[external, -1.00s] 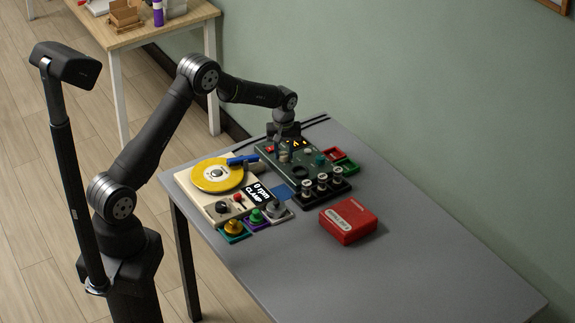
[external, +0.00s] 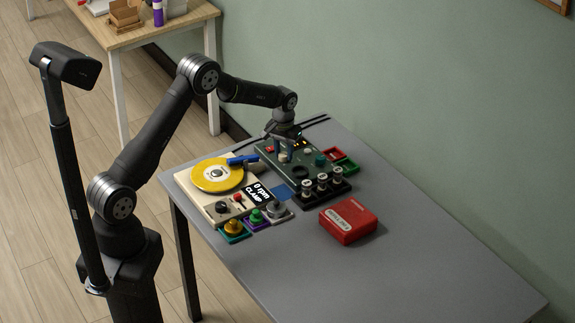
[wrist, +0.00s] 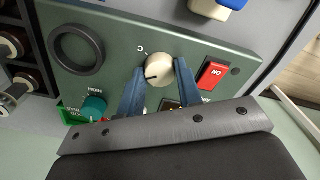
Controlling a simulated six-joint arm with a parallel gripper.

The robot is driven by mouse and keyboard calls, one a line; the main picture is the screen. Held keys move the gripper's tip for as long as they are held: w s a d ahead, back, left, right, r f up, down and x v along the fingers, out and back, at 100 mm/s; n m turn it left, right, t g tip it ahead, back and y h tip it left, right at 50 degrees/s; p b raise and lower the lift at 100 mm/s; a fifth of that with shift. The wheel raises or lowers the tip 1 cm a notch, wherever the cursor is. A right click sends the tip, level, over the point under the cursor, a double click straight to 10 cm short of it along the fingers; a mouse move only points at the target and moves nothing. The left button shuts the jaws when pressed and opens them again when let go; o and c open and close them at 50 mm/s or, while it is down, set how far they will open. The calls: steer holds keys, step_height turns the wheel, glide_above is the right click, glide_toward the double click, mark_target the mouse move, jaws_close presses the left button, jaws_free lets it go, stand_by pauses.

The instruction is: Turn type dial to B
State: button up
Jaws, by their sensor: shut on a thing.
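The type dial (wrist: 159,71) is a round cream knob with a dark pointer line, on the dark green panel (wrist: 110,45). A letter C shows beside it in the wrist view; the other letters are hidden or unreadable. The pointer line lies toward the left of the knob in that view. My gripper (wrist: 161,68) has its two blue fingers on either side of the knob and is shut on it. In the external view my gripper (external: 285,153) is over the back left part of the panel (external: 318,158), and the dial is small between the fingers.
A red rocker marked NO (wrist: 212,73), a teal knob (wrist: 94,107) and a dark round ring (wrist: 78,50) are near the dial. A clamp unit with a yellow disc (external: 217,175) stands left of the panel. A red box (external: 348,220) lies in front; the table's right side is clear.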

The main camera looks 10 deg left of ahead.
mark_target(284, 154)
stand_by(0.3)
steer(key=o, duration=1)
step_height(284, 154, up, 17)
steer(key=shift+r, duration=0.2)
steer(key=shift+f, duration=0.1)
step_height(284, 154, down, 17)
steer(key=shift+f, duration=0.15)
stand_by(0.5)
